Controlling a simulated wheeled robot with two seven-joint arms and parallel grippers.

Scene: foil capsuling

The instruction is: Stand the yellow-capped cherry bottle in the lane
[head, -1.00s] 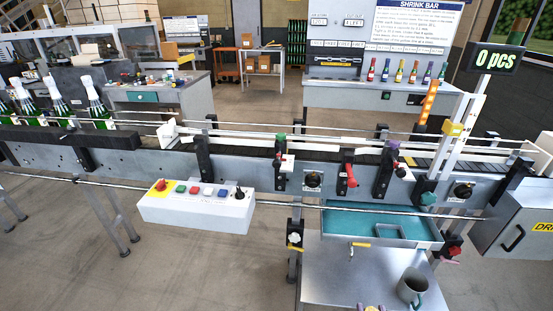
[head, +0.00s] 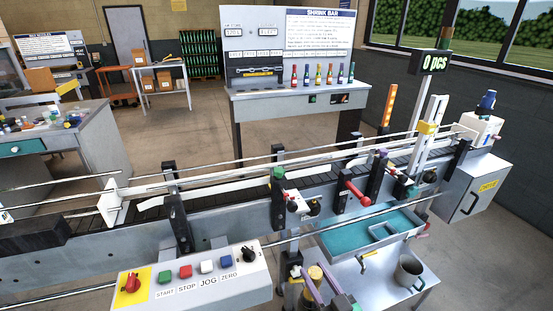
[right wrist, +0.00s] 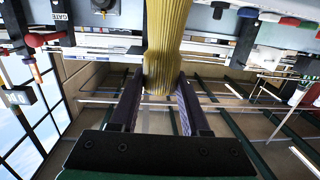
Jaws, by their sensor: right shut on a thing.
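My right gripper (head: 322,285) is at the bottom of the head view, in front of the conveyor, with its purple fingers around a yellow cap (head: 316,272). In the right wrist view the fingers (right wrist: 160,90) are shut on a ribbed yellow cap (right wrist: 166,45). The bottle's body below the cap cannot be made out. The lane is the dark conveyor belt (head: 150,205) between metal rails, beyond the gripper. My left gripper is not in view.
A button box (head: 190,280) sits in front of the conveyor at left. A teal tray (head: 355,245) and a grey mug (head: 408,270) are at right. Red-handled and white guide parts (head: 350,190) line the conveyor's near side. Several small bottles (head: 322,74) stand on the back bench.

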